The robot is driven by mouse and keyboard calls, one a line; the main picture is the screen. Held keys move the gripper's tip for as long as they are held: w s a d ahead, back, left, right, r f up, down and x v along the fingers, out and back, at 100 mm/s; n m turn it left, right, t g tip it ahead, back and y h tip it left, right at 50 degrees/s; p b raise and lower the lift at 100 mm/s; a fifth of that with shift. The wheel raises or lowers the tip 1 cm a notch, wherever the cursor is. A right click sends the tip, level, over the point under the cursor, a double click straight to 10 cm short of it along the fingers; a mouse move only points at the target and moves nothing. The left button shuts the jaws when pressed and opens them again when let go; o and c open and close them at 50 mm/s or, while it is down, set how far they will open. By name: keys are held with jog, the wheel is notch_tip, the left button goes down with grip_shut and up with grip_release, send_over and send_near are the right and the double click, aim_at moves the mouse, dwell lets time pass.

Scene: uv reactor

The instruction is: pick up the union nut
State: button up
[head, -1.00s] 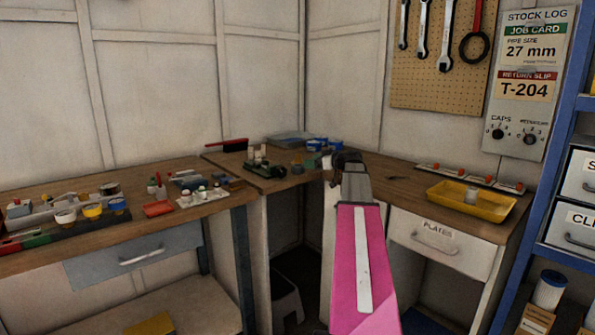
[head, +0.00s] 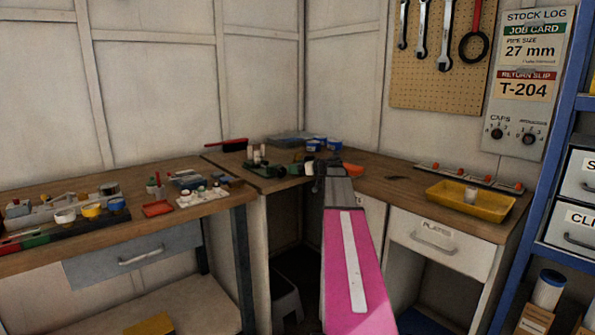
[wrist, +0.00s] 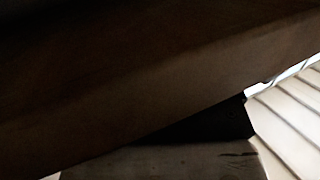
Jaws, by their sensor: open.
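I cannot pick out the union nut with certainty in either view. Small parts lie on the corner bench, among them a green piece (head: 293,169) and orange pieces, one of them (head: 355,169) just right of my gripper. My gripper (head: 324,168) is small and dark in the head view, at the front of the corner bench at the end of my pink arm. It is open, and I see nothing held in it. My arm hides part of the bench there. The wrist view shows a large dark brown surface close to the camera and no nut.
The left bench (head: 225,200) carries cups, a red tray (head: 158,209) and a white rack of parts (head: 203,197). A yellow tray (head: 440,196) with a pale cup stands on the right bench. Bare wood lies around (head: 395,185). A blue shelf stands far right.

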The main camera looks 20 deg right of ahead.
jog(key=c, duration=1)
jog(key=shift+c, duration=0.2)
jog(key=shift+r, duration=0.15)
